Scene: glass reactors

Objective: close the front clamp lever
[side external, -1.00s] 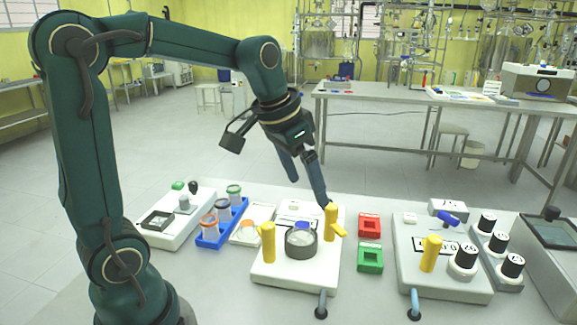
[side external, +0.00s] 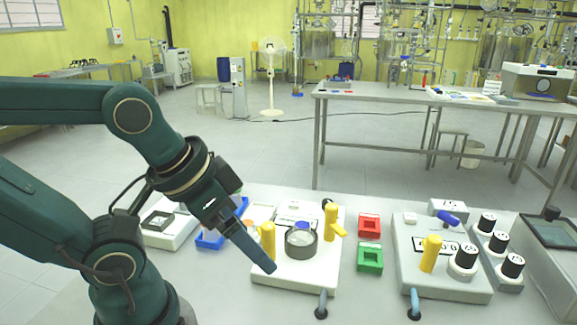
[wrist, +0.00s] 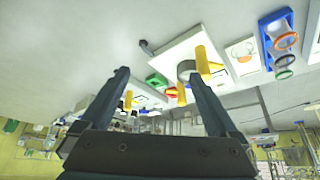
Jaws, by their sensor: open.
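The white clamp unit (side external: 292,272) carries a dark grey ring (side external: 301,240) between two yellow levers. The left yellow lever (side external: 268,240) stands upright. The right yellow lever (side external: 331,222) has a yellow arm pointing right. I cannot tell for sure which is the front one. My gripper (wrist: 160,78) is open and empty, its two fingers well apart in the wrist view. In the side view a blue-grey finger reaches down just left of the left lever, its tip by the unit's front left edge. Contact is unclear. The left lever also shows in the wrist view (wrist: 204,62), beside the right finger's tip.
Red (side external: 369,224) and green (side external: 370,259) blocks stand right of the unit. A blue rack (side external: 212,241) stands at the left, partly behind my gripper.

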